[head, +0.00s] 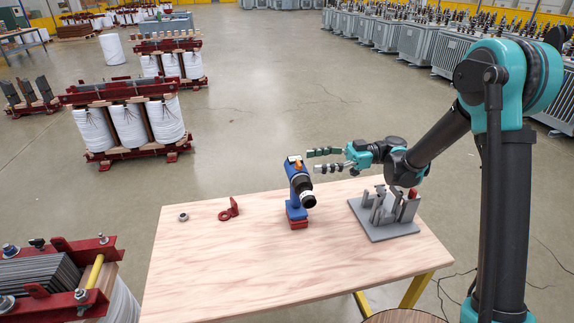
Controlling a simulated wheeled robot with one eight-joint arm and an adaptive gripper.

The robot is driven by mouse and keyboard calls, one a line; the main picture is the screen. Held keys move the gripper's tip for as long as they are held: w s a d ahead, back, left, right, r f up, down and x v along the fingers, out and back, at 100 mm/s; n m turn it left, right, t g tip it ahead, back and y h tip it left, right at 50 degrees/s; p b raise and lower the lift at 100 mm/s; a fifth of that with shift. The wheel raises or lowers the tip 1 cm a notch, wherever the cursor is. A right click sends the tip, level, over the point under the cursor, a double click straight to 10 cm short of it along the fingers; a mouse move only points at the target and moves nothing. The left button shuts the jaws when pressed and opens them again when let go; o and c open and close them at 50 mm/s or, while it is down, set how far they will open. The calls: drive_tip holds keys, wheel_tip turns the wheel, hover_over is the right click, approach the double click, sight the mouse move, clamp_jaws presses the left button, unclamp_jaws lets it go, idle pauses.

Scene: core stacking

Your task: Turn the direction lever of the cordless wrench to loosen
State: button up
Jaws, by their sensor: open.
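The cordless wrench (298,190) stands upright on the wooden table, with a blue body, a black nose and a red foot. A small orange part, which looks like the direction lever (294,159), shows at its top; which way it is set is too small to tell. My gripper (312,161) is open and empty. It reaches in from the right, level with the top of the wrench, with its fingertips close to the orange part. Whether they touch it I cannot tell.
The wooden table (220,270) also holds a grey fixture plate (385,233) with upright posts at right, a red bracket (229,210) and a small grey ring (183,217) at left. Transformer cores (130,125) stand on the floor beyond.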

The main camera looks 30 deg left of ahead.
sight(299, 164)
drive_tip(key=x, duration=0.9)
drive_tip(key=shift+s+a, duration=0.25)
clamp_jaws()
